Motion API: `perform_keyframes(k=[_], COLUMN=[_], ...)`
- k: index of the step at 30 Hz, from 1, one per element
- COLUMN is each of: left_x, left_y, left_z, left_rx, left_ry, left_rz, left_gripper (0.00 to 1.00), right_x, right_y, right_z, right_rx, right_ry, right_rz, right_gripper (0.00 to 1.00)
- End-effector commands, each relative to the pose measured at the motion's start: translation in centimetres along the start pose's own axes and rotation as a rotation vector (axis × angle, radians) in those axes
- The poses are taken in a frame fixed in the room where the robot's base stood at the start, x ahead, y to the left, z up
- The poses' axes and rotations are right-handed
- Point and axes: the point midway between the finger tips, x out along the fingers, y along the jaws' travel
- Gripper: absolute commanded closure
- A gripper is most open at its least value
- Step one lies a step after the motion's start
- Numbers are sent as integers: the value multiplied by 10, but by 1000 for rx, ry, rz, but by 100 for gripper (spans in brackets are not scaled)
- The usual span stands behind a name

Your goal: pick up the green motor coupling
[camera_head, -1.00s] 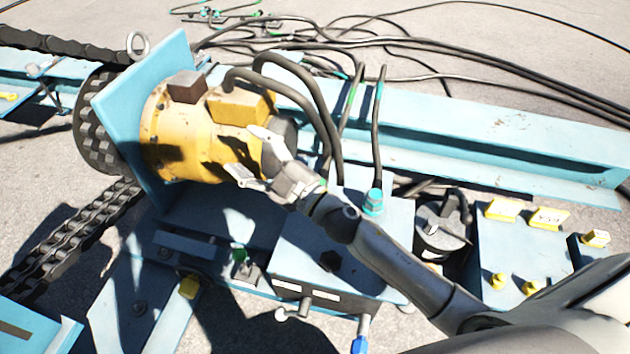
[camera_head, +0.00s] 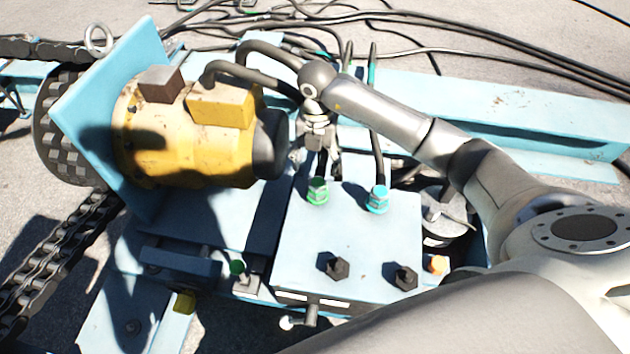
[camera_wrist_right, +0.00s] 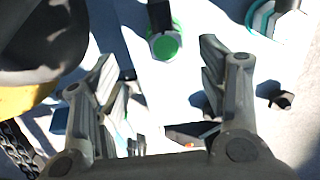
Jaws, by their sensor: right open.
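The green motor coupling (camera_head: 317,191) stands on the top of a light blue box (camera_head: 350,235), at the end of a black hose. My right gripper (camera_head: 321,162) points down just above and behind it. In the right wrist view the coupling (camera_wrist_right: 165,46) is a green disc with a hose end, seen between the tips of my open right gripper (camera_wrist_right: 158,66). The fingers look apart from it on both sides. A teal coupling (camera_head: 378,199) stands to its right on the same box, and also shows in the wrist view (camera_wrist_right: 268,14). My left gripper is out of view.
A yellow motor (camera_head: 180,140) with black hoses stands left of the gripper. Dark hexagonal knobs (camera_head: 335,267) sit on the box nearer me. A small green cap (camera_head: 237,267) is at its left front. A blue beam (camera_head: 520,120) runs behind.

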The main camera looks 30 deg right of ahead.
Motion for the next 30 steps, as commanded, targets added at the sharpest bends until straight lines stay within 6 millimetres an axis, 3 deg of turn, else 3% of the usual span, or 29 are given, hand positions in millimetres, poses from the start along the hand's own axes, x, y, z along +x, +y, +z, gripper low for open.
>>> perform_keyframes(k=[6,14,21,30], left_x=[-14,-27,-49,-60], left_y=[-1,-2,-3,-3], left_z=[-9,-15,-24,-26], left_rx=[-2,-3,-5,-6], left_ry=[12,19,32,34], left_rz=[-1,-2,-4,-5], left_gripper=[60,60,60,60], right_x=[36,58,94,105], right_y=[-4,-4,-7,-7], right_z=[0,0,-1,-1], right_rx=[6,3,3,2], right_ry=[0,0,0,-2], right_rz=[-14,-11,-11,-9], right_gripper=[34,34,34,34])
